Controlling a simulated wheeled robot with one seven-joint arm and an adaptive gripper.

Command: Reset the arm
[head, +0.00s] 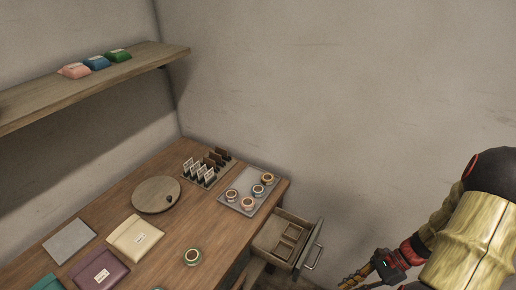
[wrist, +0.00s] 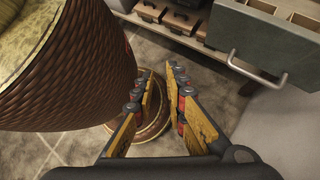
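My arm (head: 480,235) enters at the lower right of the head view. My gripper (wrist: 160,71) shows in the wrist view with its two yellow-and-black fingers apart and nothing between them. The floor and a round brown base lie beyond the fingers. In the head view the gripper is low at the right, partly cut off by the bottom edge, to the right of the open drawer (head: 272,246). The drawer's grey front with its handle also shows at the upper right of the wrist view (wrist: 270,38), apart from the fingers.
The wooden table (head: 165,243) holds a round board (head: 150,196), a grey tray (head: 236,207) with several tape rolls, a card rack (head: 205,180), a lone roll (head: 193,256) and pouches. A shelf (head: 110,80) holds three small packets. A wicker body (wrist: 75,75) stands close left of the fingers.

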